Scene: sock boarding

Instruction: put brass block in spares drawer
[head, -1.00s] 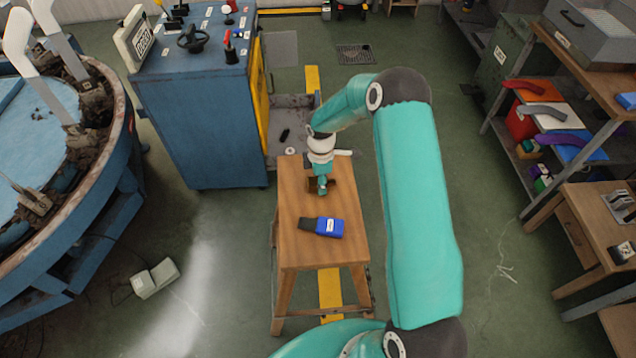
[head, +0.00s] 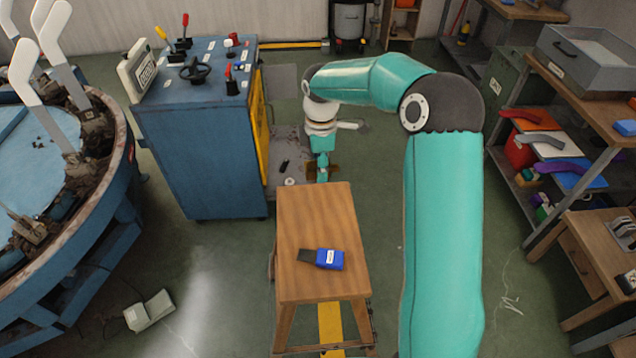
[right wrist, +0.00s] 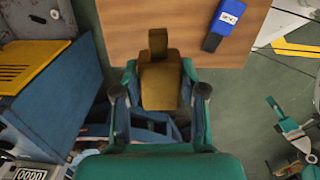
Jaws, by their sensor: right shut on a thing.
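The brass block (right wrist: 160,82) is held between the fingers of my right gripper (right wrist: 158,100) in the right wrist view, with a narrower stub at its far end. A low grey open tray or drawer (head: 296,140) juts from the right side of the blue machine, just left of the gripper. I see no readable label marking it as the spares drawer. My left gripper is out of view.
The wooden bench (head: 318,215) holds a blue item with a dark end (head: 325,258). The blue machine (head: 200,140) stands left of the gripper. A shelf rack with coloured socks (head: 555,145) and a wooden drawer unit (head: 590,240) stand at right. Floor between is clear.

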